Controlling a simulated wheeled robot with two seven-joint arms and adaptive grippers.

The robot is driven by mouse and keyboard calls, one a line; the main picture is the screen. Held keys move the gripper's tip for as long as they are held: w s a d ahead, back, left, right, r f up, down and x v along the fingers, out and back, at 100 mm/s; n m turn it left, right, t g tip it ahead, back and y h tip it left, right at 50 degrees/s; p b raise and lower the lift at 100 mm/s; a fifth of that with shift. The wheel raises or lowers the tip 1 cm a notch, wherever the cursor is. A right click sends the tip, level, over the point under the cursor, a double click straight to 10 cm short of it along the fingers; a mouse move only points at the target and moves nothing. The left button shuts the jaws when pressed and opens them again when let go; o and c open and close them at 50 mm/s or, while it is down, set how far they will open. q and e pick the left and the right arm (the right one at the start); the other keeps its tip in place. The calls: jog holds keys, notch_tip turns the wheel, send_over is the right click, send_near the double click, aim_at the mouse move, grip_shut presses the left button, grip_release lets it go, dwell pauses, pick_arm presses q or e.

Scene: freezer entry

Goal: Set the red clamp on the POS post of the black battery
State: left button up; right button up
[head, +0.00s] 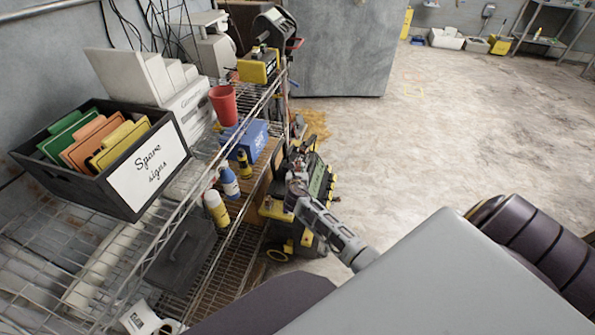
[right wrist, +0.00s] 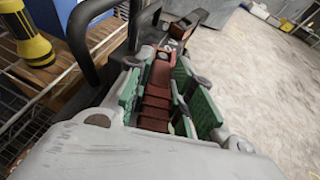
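My right gripper (right wrist: 165,100), with green pads, is closed around the red clamp (right wrist: 156,98) in the right wrist view. The clamp's reddish end (right wrist: 178,30) points away, beyond the fingertips. In the head view my right gripper (head: 313,182) is low beside the shelf, over a black-and-yellow unit (head: 283,210) on the floor. Dark parts lie around and beyond the gripper, including a black handle-like part (right wrist: 82,42) in the right wrist view. I cannot clearly make out the battery or its POS post, nor whether the clamp touches anything. My left gripper is not in view.
A wire shelf (head: 180,222) stands at the left, holding a "Spare signs" box (head: 143,172), a red cup (head: 223,104), a blue box (head: 245,138) and bottles. A yellow flashlight (right wrist: 25,38) is close by on the left. Open floor (head: 450,130) lies to the right.

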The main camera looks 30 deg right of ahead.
jog(key=o, duration=0.4)
jog(key=shift+c, duration=0.2)
jog(key=shift+v, duration=1.05)
jog(key=v, duration=1)
dwell(0.4)
